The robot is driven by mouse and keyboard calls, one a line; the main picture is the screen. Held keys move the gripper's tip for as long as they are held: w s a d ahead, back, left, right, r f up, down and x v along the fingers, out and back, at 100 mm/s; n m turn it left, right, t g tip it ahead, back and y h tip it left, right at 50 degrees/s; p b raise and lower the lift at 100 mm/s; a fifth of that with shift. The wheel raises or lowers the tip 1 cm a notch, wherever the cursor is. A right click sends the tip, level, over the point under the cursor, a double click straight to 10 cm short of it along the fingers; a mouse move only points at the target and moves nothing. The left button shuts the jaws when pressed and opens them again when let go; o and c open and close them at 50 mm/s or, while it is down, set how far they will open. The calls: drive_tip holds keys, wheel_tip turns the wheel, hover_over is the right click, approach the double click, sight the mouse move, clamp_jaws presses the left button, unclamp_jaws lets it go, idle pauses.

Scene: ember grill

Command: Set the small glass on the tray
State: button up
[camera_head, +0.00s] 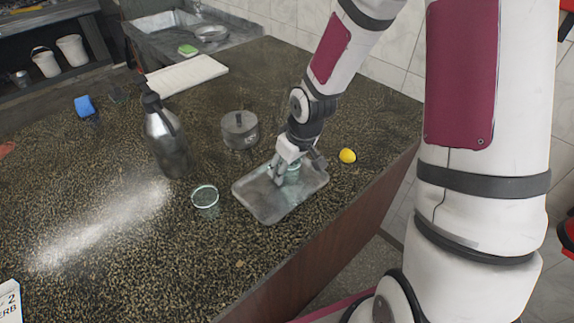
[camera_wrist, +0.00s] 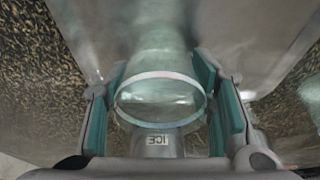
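The small glass (camera_wrist: 160,97) is clear and pale green, between the teal pads of my gripper (camera_wrist: 160,75) in the wrist view. My gripper looks shut on it, with a pad close against each side. In the head view my gripper (camera_head: 286,172) points down over the grey metal tray (camera_head: 262,206), and its fingers hide most of the glass. The glass is over the tray's far part; I cannot tell whether its base touches the tray. The tray also shows in the wrist view (camera_wrist: 240,25).
Another clear glass (camera_head: 205,200) stands left of the tray. A grey pot (camera_head: 240,130) is behind it, a dark bottle (camera_head: 166,138) further left. A yellow lemon (camera_head: 347,156) lies right of the tray near the counter's edge.

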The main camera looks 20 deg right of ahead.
drive_tip(key=shift+o, duration=0.4)
drive_tip(key=p+v, duration=0.3)
drive_tip(key=v, duration=1)
drive_tip(key=shift+a, duration=0.1)
drive_tip(key=s+r+m+t+h, duration=0.1)
drive_tip(key=s+r+m, duration=0.3)
drive_tip(key=s+r, duration=1.5)
drive_tip(key=shift+s+a+t, duration=0.45)
drive_tip(key=shift+s+t, duration=0.25)
drive_tip(key=shift+s, duration=0.15)
